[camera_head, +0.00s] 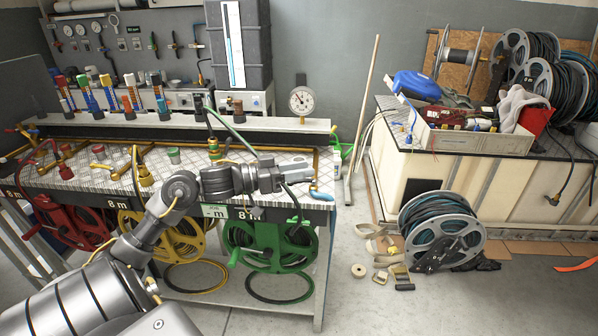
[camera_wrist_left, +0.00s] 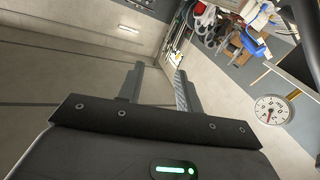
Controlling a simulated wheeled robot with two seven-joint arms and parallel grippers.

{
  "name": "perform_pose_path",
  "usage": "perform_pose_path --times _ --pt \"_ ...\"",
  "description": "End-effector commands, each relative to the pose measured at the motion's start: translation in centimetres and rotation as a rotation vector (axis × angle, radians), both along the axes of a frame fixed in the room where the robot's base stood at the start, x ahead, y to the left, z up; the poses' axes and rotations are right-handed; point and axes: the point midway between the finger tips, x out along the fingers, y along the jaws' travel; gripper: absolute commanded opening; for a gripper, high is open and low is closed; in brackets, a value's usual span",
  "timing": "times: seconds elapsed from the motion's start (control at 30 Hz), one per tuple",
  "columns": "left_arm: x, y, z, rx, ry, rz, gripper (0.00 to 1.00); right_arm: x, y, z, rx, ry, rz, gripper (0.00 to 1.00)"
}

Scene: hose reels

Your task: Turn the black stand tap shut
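My left gripper (camera_head: 306,172) reaches over the right end of the bench in the head view, with its fingers pointing right. In the left wrist view its two fingers (camera_wrist_left: 159,78) stand apart with nothing between them. A tap with a blue handle (camera_head: 321,193) sits at the bench's right front corner, just below the fingers. I cannot tell whether they touch it. I cannot surely pick out a black stand tap; my arm covers part of the bench top. My right gripper is not in view.
Below the bench hang a red reel (camera_head: 75,222), a yellow reel (camera_head: 172,236) and a green reel (camera_head: 272,240). A pressure gauge (camera_head: 302,101) stands behind the gripper and shows in the left wrist view (camera_wrist_left: 271,110). Floor right of the bench is partly clear, with a reel (camera_head: 440,230).

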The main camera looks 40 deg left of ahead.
Motion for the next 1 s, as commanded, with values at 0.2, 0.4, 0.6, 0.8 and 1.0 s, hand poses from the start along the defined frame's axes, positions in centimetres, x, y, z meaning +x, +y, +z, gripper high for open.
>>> perform_pose_path --times 0.2,0.4,0.6,0.8,1.0 --pt "-0.5 -0.4 0.3 0.0 0.0 0.0 0.35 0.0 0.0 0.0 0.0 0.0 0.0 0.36" --pt "-0.5 -0.4 0.3 0.0 0.0 0.0 0.33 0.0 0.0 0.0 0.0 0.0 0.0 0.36" --pt "0.7 0.4 -4.6 0.002 0.035 0.098 0.06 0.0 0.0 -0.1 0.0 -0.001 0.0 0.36" --pt "1.0 1.3 -19.1 0.098 0.21 0.334 0.0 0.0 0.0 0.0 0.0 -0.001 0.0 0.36" --pt "-1.7 2.2 -35.3 0.174 0.456 0.45 0.0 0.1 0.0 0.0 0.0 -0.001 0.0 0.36"
